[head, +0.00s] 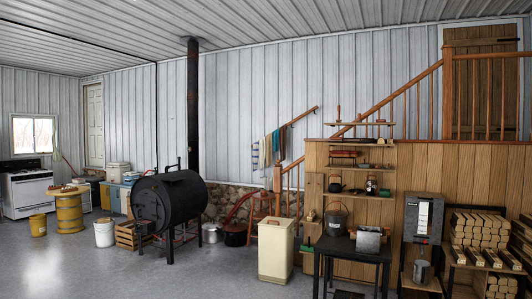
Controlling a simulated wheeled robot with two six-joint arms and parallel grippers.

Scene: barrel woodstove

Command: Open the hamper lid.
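A tall cream bin (276,252), which looks like the hamper, stands on the grey floor near the middle of the head view. Its flat cream lid (277,224) appears closed on top. A small brown spot, perhaps a handle, shows on the lid but is too small to make out. Neither of my grippers is in view, and nothing is touching the bin.
A black table (352,250) with a metal box stands close to the bin's right. Open floor (150,275) lies in front and to the left.

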